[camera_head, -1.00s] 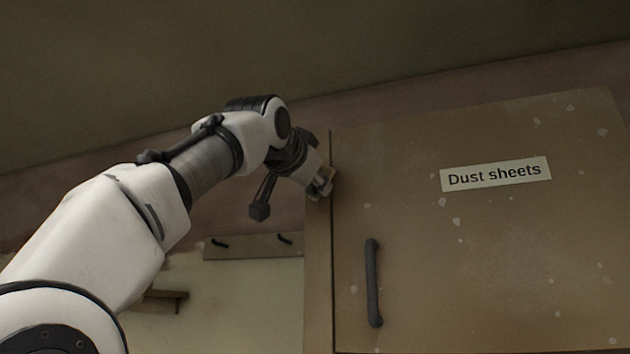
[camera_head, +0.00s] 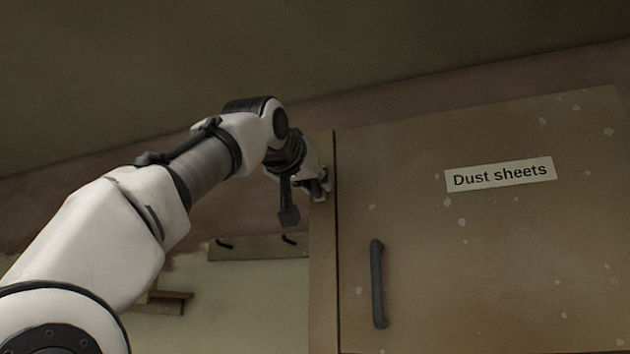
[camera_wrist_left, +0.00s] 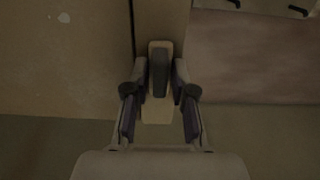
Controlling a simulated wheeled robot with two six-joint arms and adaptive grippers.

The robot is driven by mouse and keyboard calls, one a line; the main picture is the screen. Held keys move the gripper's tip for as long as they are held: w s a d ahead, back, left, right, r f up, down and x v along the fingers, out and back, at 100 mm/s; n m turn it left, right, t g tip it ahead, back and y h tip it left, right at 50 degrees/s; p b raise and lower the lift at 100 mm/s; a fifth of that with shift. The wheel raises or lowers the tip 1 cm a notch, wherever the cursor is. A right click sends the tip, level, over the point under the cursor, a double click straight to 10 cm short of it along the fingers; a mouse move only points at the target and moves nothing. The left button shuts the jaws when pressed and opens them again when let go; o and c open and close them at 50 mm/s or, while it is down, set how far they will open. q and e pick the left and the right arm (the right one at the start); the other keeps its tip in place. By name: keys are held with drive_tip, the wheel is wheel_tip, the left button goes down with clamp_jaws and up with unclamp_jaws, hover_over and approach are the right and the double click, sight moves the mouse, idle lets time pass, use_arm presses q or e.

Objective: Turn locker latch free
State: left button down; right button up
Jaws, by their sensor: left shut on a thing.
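The locker has a brown door (camera_head: 470,260) with a "Dust sheets" label (camera_head: 500,174) and a dark bar handle (camera_head: 377,284). The door looks shut against its frame post (camera_head: 322,270). My left gripper (camera_head: 322,187) is at the upper post, beside the door's left edge, and hides the latch there. In the left wrist view the dark latch (camera_wrist_left: 160,80) stands in front of a pale plate (camera_wrist_left: 157,112). The left gripper (camera_wrist_left: 160,82) has a finger on each side of the latch and is shut on it. My right gripper is out of view.
A rail (camera_head: 260,247) with dark hooks is on the wall left of the locker. A small wooden shelf (camera_head: 165,302) is lower left, partly behind my arm. The space in front of the door is clear.

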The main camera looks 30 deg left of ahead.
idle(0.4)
use_arm(q)
drive_tip(key=c, duration=1.2)
unclamp_jaws()
drive_tip(key=shift+w, duration=0.1)
drive_tip(key=shift+o, duration=0.2)
drive_tip(key=shift+w+f, duration=0.15)
